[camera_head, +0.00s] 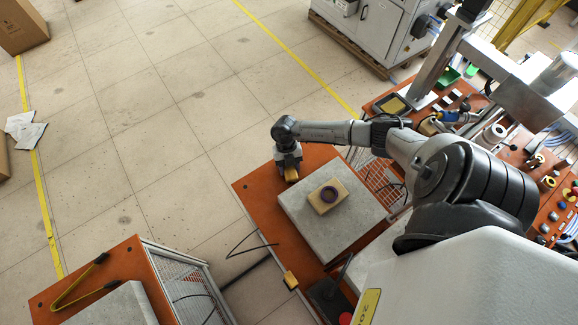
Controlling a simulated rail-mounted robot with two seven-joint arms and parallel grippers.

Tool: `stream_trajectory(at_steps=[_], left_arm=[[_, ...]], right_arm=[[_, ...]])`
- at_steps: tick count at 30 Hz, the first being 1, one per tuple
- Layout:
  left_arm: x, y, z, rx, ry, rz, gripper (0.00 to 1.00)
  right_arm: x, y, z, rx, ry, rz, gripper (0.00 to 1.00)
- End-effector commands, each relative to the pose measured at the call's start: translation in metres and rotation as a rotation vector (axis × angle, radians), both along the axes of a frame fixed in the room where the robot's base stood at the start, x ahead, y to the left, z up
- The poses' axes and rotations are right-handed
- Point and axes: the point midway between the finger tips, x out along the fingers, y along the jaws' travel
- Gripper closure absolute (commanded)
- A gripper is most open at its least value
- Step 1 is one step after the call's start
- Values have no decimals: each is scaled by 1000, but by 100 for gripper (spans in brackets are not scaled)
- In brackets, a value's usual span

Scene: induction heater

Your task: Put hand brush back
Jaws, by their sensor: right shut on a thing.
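My right gripper (289,162) points down over the far left corner of the orange table (252,187). It is shut on a small tan-yellow thing (291,175), which looks like the hand brush. Most of it is hidden by the jaws, and I cannot tell whether it touches the table top. My left gripper is out of view.
A grey slab (300,215) carries a wooden block with a dark ring (328,196). A yellow piece (290,280) sits at the table's left edge by a black cable. Tongs (80,285) lie on another table. A cluttered bench (540,185) stands right.

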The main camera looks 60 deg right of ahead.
Motion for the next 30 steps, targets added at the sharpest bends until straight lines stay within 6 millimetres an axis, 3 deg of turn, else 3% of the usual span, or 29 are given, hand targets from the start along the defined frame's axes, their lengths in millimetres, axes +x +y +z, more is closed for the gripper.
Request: stream_trajectory(at_steps=[9, 10, 18, 25, 30], left_arm=[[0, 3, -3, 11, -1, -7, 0], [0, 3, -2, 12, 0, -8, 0], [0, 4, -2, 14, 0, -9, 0], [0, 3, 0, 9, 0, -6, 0], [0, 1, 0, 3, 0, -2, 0]], right_arm=[[0, 0, -3, -1, -1, 0, 75], [0, 0, -2, 0, -1, 0, 51], [0, 0, -2, 0, 0, 0, 27], [0, 0, 0, 0, 0, 0, 27], [4, -5, 13, -1, -4, 1, 27]])
